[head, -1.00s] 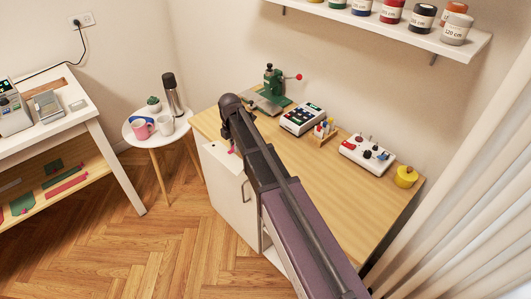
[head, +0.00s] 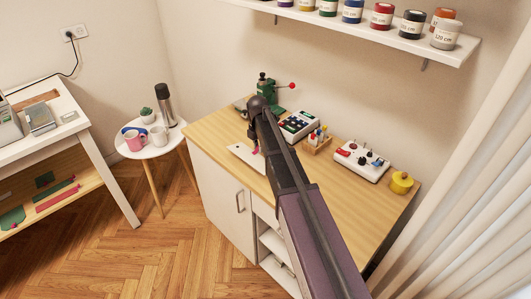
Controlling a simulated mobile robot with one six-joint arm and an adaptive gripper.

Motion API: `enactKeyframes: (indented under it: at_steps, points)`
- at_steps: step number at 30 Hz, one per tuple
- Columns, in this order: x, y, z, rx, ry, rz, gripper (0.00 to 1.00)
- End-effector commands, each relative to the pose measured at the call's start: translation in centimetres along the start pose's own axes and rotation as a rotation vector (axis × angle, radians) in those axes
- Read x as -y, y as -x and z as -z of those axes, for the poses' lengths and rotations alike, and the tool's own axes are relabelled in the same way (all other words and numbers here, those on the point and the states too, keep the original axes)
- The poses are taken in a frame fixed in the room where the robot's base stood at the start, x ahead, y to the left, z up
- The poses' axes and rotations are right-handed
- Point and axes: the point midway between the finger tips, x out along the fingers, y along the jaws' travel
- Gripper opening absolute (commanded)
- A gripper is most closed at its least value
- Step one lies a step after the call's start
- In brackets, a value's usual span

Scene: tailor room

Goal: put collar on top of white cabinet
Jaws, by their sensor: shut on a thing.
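The white cabinet (head: 222,205) stands below the wooden top (head: 208,127), with a door and handle on its front. A flat pale piece, apparently the collar (head: 242,157), is at my gripper (head: 256,150), over the front part of that top. My gripper points down beneath the dark arm end and is mostly hidden by my arm. A small pink part shows at the piece's edge. The gripper is shut on the piece. I cannot tell whether the piece touches the wood.
A green press (head: 266,86), a calculator-like box (head: 298,125), a tool holder (head: 317,142), a white control box (head: 361,160) and a yellow pot (head: 401,183) line the back of the top. A round stool (head: 153,150) with mugs and flask stands left. The front left top is clear.

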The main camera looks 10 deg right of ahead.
Motion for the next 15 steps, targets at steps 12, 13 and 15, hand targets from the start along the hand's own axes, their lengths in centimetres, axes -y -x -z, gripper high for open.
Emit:
enactKeyframes:
  at_steps: [12, 13, 15]
  points:
    - [0.6, -0.2, -2.0, 0.000, 0.000, 0.000, 0.00]
    - [0.6, -0.2, -2.0, 0.000, 0.000, 0.000, 0.00]
    - [0.6, -0.2, -2.0, 0.000, -0.001, 0.000, 0.00]
